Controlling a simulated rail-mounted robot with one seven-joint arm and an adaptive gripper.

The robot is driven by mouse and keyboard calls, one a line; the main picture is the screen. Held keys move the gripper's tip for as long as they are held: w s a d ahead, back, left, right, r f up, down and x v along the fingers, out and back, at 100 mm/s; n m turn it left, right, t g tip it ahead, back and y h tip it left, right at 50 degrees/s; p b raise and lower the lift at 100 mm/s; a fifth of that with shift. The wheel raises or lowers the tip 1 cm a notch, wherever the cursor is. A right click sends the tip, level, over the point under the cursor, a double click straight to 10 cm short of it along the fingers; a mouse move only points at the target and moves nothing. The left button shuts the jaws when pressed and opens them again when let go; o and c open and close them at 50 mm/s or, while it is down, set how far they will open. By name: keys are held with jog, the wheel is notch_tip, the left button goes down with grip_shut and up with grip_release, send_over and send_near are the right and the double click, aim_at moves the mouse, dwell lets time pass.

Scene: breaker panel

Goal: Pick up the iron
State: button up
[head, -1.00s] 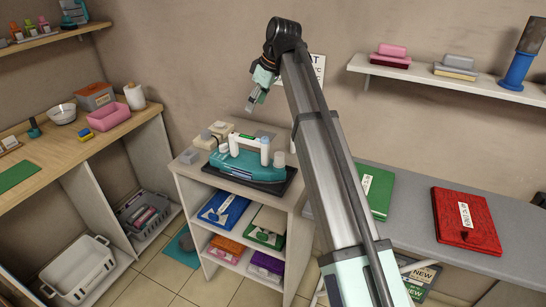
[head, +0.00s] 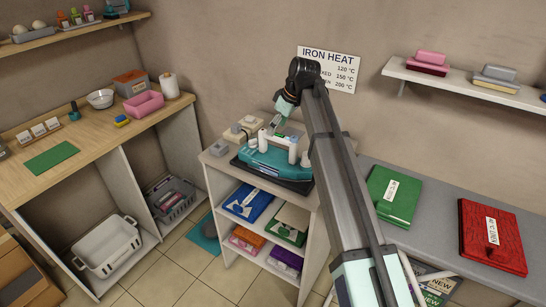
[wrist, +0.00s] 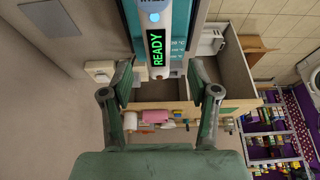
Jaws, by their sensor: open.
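The iron (head: 272,161), with a teal body and a white handle on top, rests on a black pad (head: 262,180) on the small shelf unit. In the wrist view the iron's white handle (wrist: 153,24) shows at the top centre, with a green "READY" display. My gripper (head: 277,123) is just above the iron, fingers pointing down toward the handle. In the wrist view my gripper (wrist: 159,75) has its two fingers wide apart, with nothing held between them. The handle's end lies near the gap; I cannot tell whether any finger touches it.
Pale blocks (head: 236,133) stand behind the iron. An "IRON HEAT" sign (head: 329,70) hangs on the wall. A green book (head: 395,195) and a red book (head: 491,236) lie on the grey counter to the right. A wooden counter (head: 92,133) stands at left.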

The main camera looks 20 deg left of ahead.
jog(key=shift+p+x, duration=1)
jog(key=shift+x, duration=1.55)
jog(key=shift+w, duration=0.15)
grip_shut()
jog(key=shift+r, duration=0.1)
